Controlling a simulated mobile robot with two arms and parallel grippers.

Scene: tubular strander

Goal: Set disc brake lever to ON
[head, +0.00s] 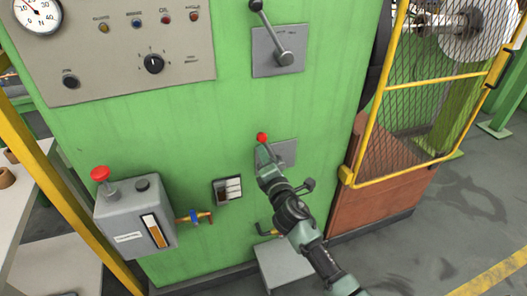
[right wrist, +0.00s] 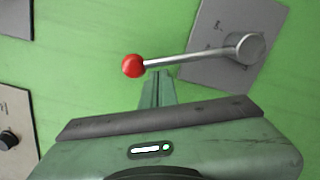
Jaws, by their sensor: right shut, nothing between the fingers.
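A lever with a red ball knob (head: 262,137) is mounted on a grey plate (head: 285,151) low on the green cabinet. In the right wrist view its red knob (right wrist: 133,66) is at the left end of a metal rod that slopes slightly up to a round pivot (right wrist: 249,48) on the right. My right gripper (head: 264,152) is shut and empty, just below the knob. In the right wrist view its fingertips (right wrist: 158,74) are just below the rod beside the knob; I cannot tell whether they touch. The gripper hides part of the lever in the head view.
A second lever with a black knob (head: 256,6) is on a plate above. A control panel (head: 100,88) is at upper left. A yellow-framed mesh guard (head: 415,110) stands at right.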

